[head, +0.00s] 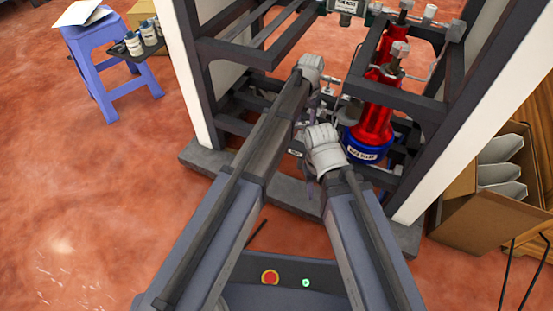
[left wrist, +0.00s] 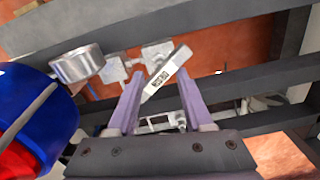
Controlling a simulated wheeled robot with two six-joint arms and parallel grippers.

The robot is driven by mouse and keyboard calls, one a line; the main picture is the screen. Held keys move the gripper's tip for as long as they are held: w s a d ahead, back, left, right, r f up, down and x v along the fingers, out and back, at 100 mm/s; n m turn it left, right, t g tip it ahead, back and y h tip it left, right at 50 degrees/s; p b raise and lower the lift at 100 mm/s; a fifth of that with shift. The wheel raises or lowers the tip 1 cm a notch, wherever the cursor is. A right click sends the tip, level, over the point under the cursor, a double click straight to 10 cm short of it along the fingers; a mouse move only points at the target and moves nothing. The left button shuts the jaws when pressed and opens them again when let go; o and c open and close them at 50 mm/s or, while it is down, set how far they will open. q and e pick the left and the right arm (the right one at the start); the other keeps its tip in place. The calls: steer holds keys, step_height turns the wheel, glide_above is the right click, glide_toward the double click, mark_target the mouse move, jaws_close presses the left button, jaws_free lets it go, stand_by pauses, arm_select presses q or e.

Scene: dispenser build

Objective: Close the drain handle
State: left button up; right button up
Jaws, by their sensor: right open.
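In the left wrist view, a grey lever with a white label (left wrist: 166,74), which looks like the drain handle, slants up to the right from a metal fitting. The label is too small to read surely. My left gripper (left wrist: 160,77) is open, its purple fingers apart with the lever's lower part showing between them. I cannot tell whether they touch it. In the head view my left gripper (head: 310,106) reaches into the dark frame, partly hidden. My right gripper (head: 311,184) is lower and nearer, open, its fingers mostly hidden by its white wrist. The handle is not clear in the head view.
A red and blue canister (head: 376,110) stands in the dark metal frame (head: 425,105), right of my grippers. Bars cross close around them. A purple stool (head: 90,65) with white jars (head: 150,33) beside it is at upper left. A cardboard box (head: 470,215) is at right.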

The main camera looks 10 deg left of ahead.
mark_target(305, 123)
arm_select(q)
steer(key=shift+n, duration=0.6)
step_height(305, 123, up, 9)
steer(key=p, duration=0.9)
steer(key=s+a+r+p, duration=0.1)
steer(key=s+a, duration=0.2)
steer(key=s, duration=1)
steer(key=s+a+r+y+p, duration=0.1)
steer(key=s+a+r+p, duration=0.1)
steer(key=s, duration=1.2)
steer(key=shift+s+a+r, duration=0.3)
steer(key=shift+a, duration=0.4)
arm_select(e)
step_height(305, 123, up, 12)
steer(key=shift+r, duration=0.2)
